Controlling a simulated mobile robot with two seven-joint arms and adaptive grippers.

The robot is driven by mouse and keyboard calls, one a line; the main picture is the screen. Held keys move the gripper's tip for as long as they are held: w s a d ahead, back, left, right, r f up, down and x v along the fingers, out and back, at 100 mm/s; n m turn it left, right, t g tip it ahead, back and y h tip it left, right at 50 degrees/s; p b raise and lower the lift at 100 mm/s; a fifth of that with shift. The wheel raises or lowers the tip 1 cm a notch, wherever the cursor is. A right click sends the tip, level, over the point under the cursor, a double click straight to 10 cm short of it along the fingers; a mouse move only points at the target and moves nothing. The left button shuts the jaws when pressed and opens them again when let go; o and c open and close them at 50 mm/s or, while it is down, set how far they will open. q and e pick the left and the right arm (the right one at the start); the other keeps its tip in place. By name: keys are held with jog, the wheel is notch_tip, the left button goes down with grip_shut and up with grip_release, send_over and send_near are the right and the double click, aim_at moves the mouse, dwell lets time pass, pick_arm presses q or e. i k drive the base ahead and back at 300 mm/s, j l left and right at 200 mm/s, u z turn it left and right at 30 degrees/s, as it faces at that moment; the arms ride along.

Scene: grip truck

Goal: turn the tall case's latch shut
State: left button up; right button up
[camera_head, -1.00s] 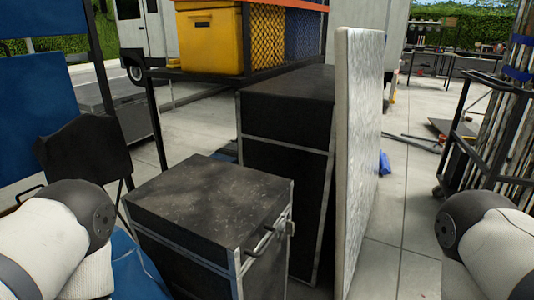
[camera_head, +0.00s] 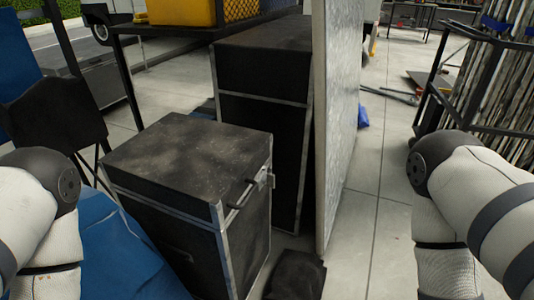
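The tall case (camera_head: 262,135) is black with metal edging and stands in the middle, behind a shorter black case (camera_head: 185,170). No latch can be made out on the tall case's visible faces. The shorter case has a dark handle (camera_head: 243,193) and a small metal latch-like piece (camera_head: 266,178) near its right edge. My two arms come in at the lower left and lower right, clear of both cases. Neither gripper is in the picture.
A pale upright panel (camera_head: 341,120) stands close along the tall case's right side. A dark object (camera_head: 296,276) lies on the floor in front. A blue covering (camera_head: 125,250) lies at lower left. A rack (camera_head: 480,100) stands right; floor between panel and rack is largely clear.

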aim_at(269, 179)
jog(key=i+l+z, duration=0.2)
jog(key=l+z, duration=0.2)
jog(key=i+l+z, duration=0.35)
jog(key=k+j, duration=0.05)
